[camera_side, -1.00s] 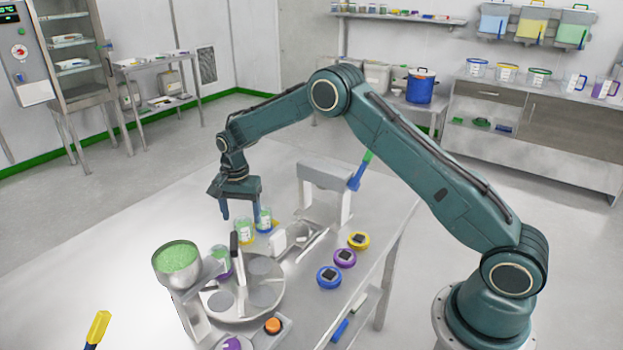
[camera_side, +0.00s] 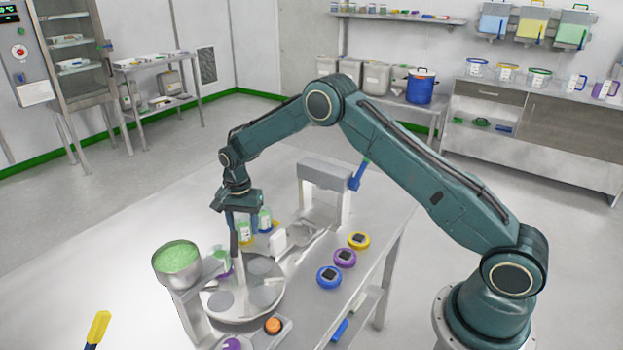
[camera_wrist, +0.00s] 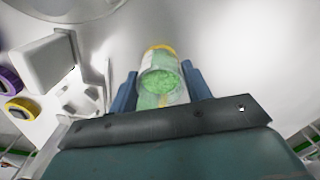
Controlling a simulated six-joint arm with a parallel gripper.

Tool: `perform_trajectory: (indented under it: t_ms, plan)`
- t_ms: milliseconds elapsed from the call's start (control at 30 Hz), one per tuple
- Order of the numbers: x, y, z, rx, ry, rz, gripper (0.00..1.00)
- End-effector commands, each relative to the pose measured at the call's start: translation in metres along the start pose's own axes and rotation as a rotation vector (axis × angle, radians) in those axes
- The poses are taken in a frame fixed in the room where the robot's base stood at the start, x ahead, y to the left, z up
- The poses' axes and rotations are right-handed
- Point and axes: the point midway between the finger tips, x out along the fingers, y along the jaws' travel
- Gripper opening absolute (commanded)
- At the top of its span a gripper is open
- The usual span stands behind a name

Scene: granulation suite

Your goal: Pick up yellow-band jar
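The yellow-band jar (camera_wrist: 160,84) is a clear jar with green granules inside, a pale label and a yellow band. In the wrist view it lies between the two blue fingers of my gripper (camera_wrist: 160,92), one on each side. Whether the fingers touch it is unclear. In the side view my gripper (camera_side: 243,222) points down over the jar (camera_side: 244,232), which stands on the table. The fingers are spread around the jar and partly hide it. A second similar jar (camera_side: 265,219) stands close by on the right.
A turntable (camera_side: 243,309) and a bowl of green granules (camera_side: 176,260) stand in front. The table's left side is clear.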

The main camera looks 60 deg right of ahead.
Motion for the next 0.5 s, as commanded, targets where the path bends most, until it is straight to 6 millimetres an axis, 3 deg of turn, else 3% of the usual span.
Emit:
perform_trajectory:
  t_ms: [33,133,167,500]
  plan:
    - [-0.0002,0.0,0.0,0.0,0.0,0.0,0.38]
    - [-0.0002,0.0,0.0,0.0,0.0,0.0,0.18]
    - [-0.0002,0.0,0.0,0.0,0.0,0.0,0.16]
    - [-0.003,-0.0004,-0.0002,0.0,0.001,-0.001,0.16]
